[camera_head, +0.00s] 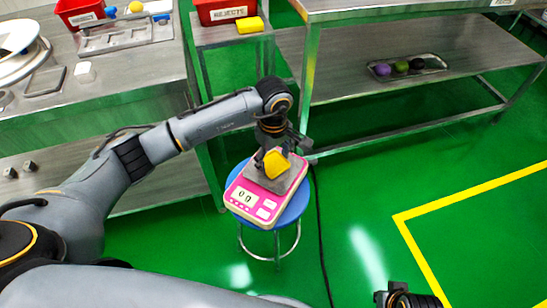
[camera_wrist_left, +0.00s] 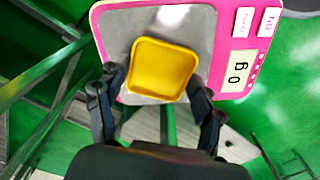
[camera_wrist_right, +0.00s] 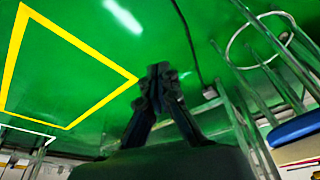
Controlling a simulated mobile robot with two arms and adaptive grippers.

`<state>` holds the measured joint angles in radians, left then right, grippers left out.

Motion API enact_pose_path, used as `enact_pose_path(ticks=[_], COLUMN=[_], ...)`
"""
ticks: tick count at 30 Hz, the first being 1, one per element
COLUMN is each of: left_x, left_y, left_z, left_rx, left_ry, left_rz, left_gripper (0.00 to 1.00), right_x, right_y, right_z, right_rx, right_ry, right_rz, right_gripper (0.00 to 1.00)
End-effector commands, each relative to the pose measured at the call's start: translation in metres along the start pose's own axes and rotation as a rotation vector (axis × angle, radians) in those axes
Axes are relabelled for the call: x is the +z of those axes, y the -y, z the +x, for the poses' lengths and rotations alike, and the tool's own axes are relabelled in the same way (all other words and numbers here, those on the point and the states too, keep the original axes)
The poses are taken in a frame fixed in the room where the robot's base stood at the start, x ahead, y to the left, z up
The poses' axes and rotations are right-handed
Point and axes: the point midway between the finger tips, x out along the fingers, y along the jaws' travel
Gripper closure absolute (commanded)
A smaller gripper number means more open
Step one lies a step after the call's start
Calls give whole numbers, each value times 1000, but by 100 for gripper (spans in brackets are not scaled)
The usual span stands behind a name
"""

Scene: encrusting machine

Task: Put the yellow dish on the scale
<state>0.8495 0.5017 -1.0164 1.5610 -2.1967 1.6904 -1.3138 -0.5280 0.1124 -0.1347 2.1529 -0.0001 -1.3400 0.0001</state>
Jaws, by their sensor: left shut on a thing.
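The yellow dish (camera_head: 276,165) is a small square tray with raised sides. It looks tilted in the head view, over the grey plate of the pink scale (camera_head: 242,207). My left gripper (camera_head: 272,157) is shut on the dish. In the left wrist view, the dish (camera_wrist_left: 163,68) lies between the left gripper's fingers (camera_wrist_left: 158,88), over the metal plate of the scale (camera_wrist_left: 225,50). I cannot tell whether the dish touches the plate. My right gripper (camera_head: 400,296) is far from the scale; its fingertips (camera_wrist_right: 158,72) meet with nothing between them in the right wrist view.
The scale stands on a round blue stool (camera_head: 293,212). A black cable (camera_head: 320,230) runs down the floor beside it. A steel bench (camera_head: 130,75) stands left. The floor right is open.

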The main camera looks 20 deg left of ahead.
Motion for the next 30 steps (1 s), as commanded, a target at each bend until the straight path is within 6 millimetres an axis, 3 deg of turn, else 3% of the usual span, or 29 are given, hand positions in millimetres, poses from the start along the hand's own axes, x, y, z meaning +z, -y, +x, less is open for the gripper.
enact_pose_path(ticks=[30], left_x=[0], left_y=[0], left_z=[6], left_rx=[0], left_ry=[1], left_rz=[0], left_gripper=[59], right_x=[-2], right_y=[-2], right_z=[-25], right_rx=[4], right_ry=[-7], right_rz=[1], right_gripper=[100])
